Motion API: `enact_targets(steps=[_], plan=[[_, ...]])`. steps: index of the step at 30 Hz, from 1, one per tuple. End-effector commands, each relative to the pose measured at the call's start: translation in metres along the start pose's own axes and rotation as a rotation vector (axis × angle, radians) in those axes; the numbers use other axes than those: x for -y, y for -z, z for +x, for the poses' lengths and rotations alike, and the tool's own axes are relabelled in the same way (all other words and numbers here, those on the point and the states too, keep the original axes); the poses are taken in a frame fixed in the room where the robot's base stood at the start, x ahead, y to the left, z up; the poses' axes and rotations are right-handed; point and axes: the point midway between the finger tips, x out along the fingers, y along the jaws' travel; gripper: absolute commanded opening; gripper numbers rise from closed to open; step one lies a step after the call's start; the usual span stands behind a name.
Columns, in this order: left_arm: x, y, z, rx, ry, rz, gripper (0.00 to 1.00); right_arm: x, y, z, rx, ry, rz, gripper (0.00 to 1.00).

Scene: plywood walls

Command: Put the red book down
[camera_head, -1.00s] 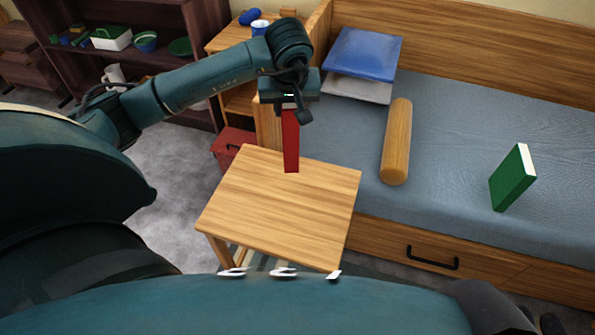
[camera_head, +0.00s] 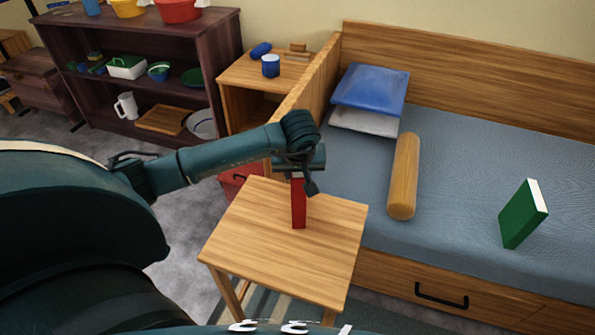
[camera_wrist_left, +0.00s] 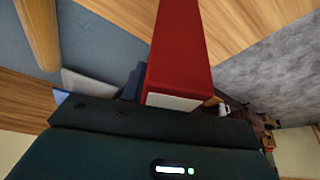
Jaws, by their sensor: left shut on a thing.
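The red book (camera_head: 299,203) is upright, spine-on, at the small wooden table (camera_head: 255,250). Its lower end appears at the tabletop, toward the back; I cannot tell whether it touches. My left gripper (camera_head: 298,172) is above the book, shut on its top end. In the left wrist view the red book (camera_wrist_left: 182,50) extends away from the gripper, its pale page edge showing near the palm. The fingertips are hidden there. My right gripper is not in view.
The rest of the tabletop is clear. A bed (camera_head: 460,150) stands right behind it with a bolster (camera_head: 404,175), blue pillow (camera_head: 371,88) and standing green book (camera_head: 524,213). A nightstand (camera_head: 240,78) and dark shelf (camera_head: 110,40) stand behind. A red box (camera_head: 236,180) is on the floor.

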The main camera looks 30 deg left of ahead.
Motion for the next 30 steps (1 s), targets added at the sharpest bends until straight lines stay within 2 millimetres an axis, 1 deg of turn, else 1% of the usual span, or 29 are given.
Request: enact_targets(steps=[5, 6, 14, 20, 23, 26, 30], plan=[[0.0, -0.001, 0.003, -0.002, -0.001, 0.0, 0.0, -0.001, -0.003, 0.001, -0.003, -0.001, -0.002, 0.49], [0.0, -0.002, 0.004, 0.0, 0.001, 0.001, 0.32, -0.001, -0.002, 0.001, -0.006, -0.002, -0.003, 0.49], [0.0, -0.002, 0.003, 0.001, 0.001, 0.001, 0.53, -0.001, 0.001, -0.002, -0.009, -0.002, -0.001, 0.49], [0.0, -0.001, 0.003, 0.001, 0.001, 0.001, 0.53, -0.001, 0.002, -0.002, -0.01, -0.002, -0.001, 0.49], [0.0, 0.0, -0.001, 0.002, 0.001, 0.0, 0.53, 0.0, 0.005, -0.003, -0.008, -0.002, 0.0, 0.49], [0.0, 0.001, -0.012, -0.001, 0.0, 0.001, 0.53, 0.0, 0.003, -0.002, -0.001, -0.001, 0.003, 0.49], [0.0, 0.002, -0.04, -0.003, -0.001, 0.003, 0.53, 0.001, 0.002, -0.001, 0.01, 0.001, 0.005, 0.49]])
